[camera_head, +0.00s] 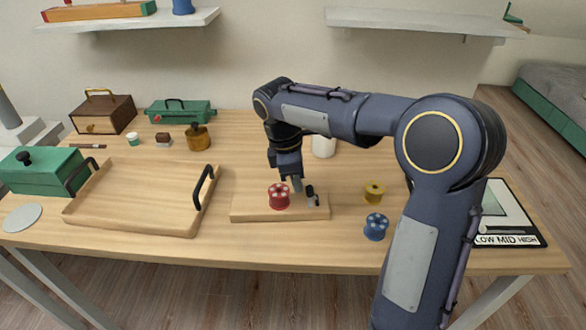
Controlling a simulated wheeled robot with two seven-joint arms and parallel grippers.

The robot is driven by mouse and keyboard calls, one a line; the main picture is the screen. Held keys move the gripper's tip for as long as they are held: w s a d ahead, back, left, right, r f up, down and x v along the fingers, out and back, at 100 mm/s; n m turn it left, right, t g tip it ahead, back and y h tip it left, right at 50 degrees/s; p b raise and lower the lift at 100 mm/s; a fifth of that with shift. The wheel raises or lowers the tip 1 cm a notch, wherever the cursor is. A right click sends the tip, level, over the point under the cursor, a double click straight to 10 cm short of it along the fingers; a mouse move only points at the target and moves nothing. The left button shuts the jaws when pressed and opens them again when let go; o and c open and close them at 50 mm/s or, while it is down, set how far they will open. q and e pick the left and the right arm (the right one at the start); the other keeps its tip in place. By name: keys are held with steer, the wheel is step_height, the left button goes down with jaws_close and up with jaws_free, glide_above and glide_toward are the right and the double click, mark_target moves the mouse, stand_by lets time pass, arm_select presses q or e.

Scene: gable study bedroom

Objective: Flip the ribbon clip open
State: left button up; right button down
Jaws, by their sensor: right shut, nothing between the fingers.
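A light wooden block (245,208) lies near the table's front edge and bears a red spool (279,196). Just right of the spool is a small dark upright piece with a grey part at its foot, which looks like the ribbon clip (311,195). It is too small to tell how far the clip is open. My right gripper (297,186) points down over the block, between the spool and the clip. It is shut and empty, with its fingertips close to the clip; I cannot tell whether they touch. My left gripper is not in view.
A blue spool (376,227) and a yellow spool (374,192) stand right of the block. A wooden tray (130,222) with dark handles lies to the left. A white cup (324,147) stands behind my arm. A panel marked LOW MID HIGH (507,240) is far right.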

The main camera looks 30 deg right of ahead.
steer(key=shift+s+d+f, duration=0.1)
steer(key=shift+d+f, duration=0.1)
steer(key=shift+f, duration=0.95)
